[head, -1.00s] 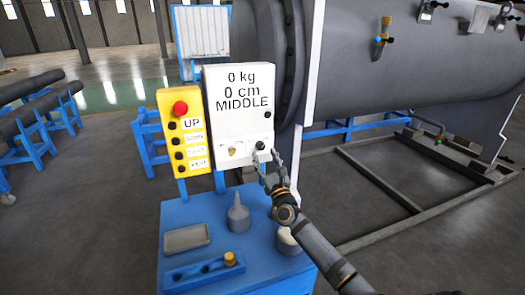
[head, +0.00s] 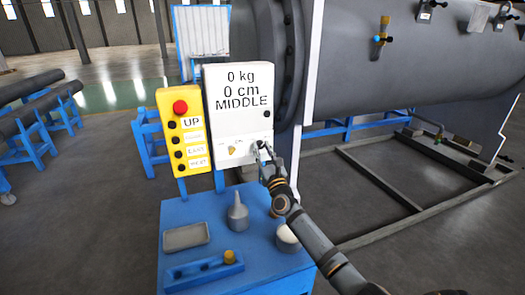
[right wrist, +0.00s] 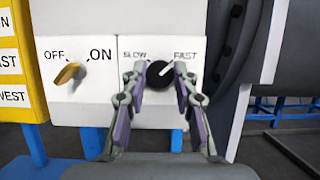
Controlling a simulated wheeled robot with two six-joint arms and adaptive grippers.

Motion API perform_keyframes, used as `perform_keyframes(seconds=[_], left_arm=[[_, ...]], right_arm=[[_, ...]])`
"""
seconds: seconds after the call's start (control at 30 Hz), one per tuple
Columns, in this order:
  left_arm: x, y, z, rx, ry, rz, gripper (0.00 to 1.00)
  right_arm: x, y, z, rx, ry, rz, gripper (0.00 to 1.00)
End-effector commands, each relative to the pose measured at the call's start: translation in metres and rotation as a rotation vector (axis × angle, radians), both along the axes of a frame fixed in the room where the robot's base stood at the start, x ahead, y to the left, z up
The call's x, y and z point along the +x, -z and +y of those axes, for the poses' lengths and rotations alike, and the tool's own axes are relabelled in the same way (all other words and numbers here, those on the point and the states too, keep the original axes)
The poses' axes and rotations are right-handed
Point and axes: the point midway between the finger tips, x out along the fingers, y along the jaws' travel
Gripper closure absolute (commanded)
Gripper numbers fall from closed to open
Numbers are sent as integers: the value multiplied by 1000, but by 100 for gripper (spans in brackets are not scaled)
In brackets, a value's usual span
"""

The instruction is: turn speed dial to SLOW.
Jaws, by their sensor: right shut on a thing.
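The speed dial (right wrist: 160,76) is a round black knob on the white control box (head: 240,118), between the labels SLOW on its left and FAST on its right. A white mark on it points up and to the right, toward the FAST side. My right gripper (right wrist: 164,80) is shut on the dial, one finger on each side. In the head view, my right gripper (head: 262,154) reaches the box's lower right corner and mostly hides the dial. The box display reads 0 kg, 0 cm, MIDDLE. My left gripper is not in view.
A yellow OFF/ON knob (right wrist: 69,74) sits left of the dial. A yellow button panel (head: 183,150) with a red button adjoins the box. Below, a blue cart (head: 200,212) carries a grey tray (head: 186,237) and a grey bottle (head: 237,214). A large grey shell (head: 400,65) stands behind.

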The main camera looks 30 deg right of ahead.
Motion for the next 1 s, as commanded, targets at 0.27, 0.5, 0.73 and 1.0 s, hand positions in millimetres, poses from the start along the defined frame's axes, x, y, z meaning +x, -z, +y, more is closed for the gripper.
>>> perform_keyframes(seconds=[0.27, 0.5, 0.73, 1.0], left_arm=[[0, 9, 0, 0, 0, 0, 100], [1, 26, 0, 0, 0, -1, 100], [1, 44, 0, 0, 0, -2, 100], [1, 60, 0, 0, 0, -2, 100]], right_arm=[[0, 2, -1, -63, 0, 14, 100], [-1, 4, -2, -230, -1, 54, 100], [-1, 3, -3, -441, 0, 105, 100], [-1, 1, -4, -693, 1, 165, 100]])
